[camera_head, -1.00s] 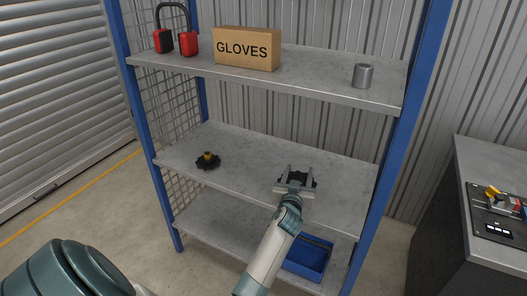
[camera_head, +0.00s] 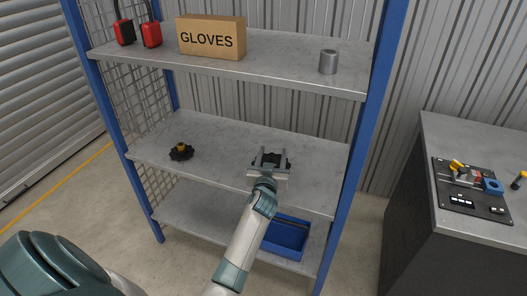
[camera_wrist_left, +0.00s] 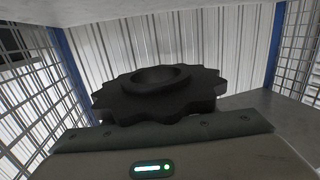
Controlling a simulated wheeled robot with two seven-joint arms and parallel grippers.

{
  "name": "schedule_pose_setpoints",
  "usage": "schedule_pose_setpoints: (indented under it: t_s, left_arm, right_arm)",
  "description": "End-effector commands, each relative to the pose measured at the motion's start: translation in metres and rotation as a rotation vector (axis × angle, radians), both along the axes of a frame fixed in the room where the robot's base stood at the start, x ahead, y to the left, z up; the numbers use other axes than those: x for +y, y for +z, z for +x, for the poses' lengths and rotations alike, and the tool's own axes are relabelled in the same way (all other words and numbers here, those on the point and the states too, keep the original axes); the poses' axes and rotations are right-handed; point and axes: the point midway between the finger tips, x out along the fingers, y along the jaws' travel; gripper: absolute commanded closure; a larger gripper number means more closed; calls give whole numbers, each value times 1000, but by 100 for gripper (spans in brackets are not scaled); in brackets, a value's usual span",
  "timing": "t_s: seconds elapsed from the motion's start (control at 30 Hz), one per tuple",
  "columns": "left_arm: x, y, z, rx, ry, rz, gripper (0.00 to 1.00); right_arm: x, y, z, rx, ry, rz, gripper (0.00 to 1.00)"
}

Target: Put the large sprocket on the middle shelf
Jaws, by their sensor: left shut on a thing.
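My left gripper (camera_head: 270,158) is at the middle shelf (camera_head: 222,140), reaching in over its front edge right of centre. It is shut on the large sprocket, a dark toothed wheel with a round central hole. The sprocket (camera_wrist_left: 160,95) lies flat in front of the gripper in the left wrist view. In the head view it is mostly hidden between the fingers, a dark patch. I cannot tell whether it touches the shelf. My right gripper is not in view.
A black toothed part with a brass hub (camera_head: 181,152) sits on the middle shelf's left. Above are a GLOVES box (camera_head: 211,38), red ear defenders (camera_head: 151,35) and a metal cylinder (camera_head: 328,62). A blue bin (camera_head: 286,238) is below. Blue posts (camera_head: 362,130) bound the shelf.

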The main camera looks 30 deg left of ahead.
Motion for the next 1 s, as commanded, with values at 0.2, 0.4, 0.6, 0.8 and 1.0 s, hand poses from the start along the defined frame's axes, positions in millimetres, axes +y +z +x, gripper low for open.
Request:
schedule_pose_setpoints:
  t_s: [0.2, 0.4, 0.6, 0.8, 1.0]
  left_arm:
    - [-47, 10, -56, -2, -84, 1, 98]
    - [-110, 27, -127, -1, -202, 0, 98]
    - [-167, 53, -201, -2, -323, -2, 98]
    - [-202, 79, -252, -4, -406, -1, 98]
    - [-213, 90, -272, -3, -437, 0, 98]
  right_arm:
    - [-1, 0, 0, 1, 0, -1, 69]
    - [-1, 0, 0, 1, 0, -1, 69]
    - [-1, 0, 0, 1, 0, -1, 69]
    - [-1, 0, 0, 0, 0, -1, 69]
    - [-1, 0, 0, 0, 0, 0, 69]
